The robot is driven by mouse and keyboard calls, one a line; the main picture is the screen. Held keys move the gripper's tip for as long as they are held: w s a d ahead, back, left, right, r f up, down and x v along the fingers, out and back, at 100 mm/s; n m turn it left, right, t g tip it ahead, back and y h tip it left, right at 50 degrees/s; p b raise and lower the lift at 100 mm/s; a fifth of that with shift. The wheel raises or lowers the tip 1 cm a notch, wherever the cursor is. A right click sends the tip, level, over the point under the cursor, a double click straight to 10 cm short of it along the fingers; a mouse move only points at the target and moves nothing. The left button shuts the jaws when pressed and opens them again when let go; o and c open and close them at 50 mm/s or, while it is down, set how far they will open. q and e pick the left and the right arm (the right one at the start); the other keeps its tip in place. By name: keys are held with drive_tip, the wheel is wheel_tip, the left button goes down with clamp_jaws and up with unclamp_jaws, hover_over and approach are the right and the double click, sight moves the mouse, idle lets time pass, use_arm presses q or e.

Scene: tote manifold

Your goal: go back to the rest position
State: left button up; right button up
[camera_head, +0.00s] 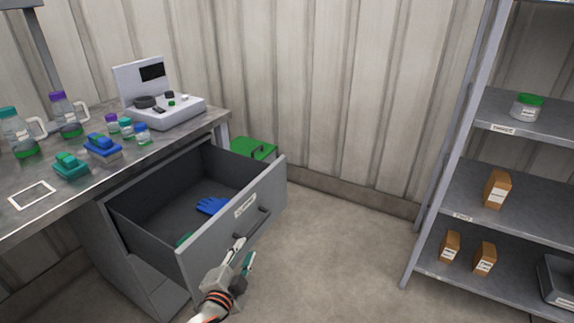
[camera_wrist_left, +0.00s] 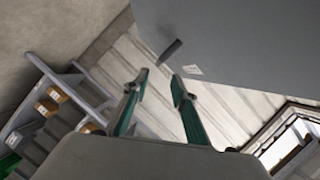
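My left gripper (camera_head: 244,254) is in front of the grey drawer (camera_head: 190,262), just below its dark bar handle (camera_head: 252,226). In the left wrist view the two green-padded fingers (camera_wrist_left: 160,82) stand apart with nothing between them. The handle (camera_wrist_left: 171,50) shows beyond the fingertips there, apart from them. The drawer is pulled out of the cabinet under the workbench. Inside it lie a blue glove (camera_head: 211,205) and a green item (camera_head: 184,240), mostly hidden by the front panel. My right gripper is in neither view.
The workbench (camera_head: 98,181) carries a white instrument (camera_head: 178,115), jugs, small jars and blue and teal blocks. A green bin (camera_head: 255,147) stands behind the drawer. A shelf rack (camera_head: 485,188) with brown boxes and a green-lidded jar (camera_head: 527,107) stands right. Floor between is clear.

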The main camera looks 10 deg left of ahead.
use_arm(q)
drive_tip(key=s+f+n+g+h+p, duration=0.1)
drive_tip(key=s+f+n+g+p, duration=0.1)
drive_tip(key=s, duration=1.3)
drive_tip(key=s+d+f+n+g+h+p, duration=0.1)
drive_tip(key=s+f+n+g+p, duration=0.2)
drive_tip(key=s, duration=1.2)
drive_tip(key=f+n+p, duration=0.2)
drive_tip(key=p, duration=0.1)
drive_tip(key=shift+n+p, duration=0.3)
drive_tip(key=shift+p, duration=0.05)
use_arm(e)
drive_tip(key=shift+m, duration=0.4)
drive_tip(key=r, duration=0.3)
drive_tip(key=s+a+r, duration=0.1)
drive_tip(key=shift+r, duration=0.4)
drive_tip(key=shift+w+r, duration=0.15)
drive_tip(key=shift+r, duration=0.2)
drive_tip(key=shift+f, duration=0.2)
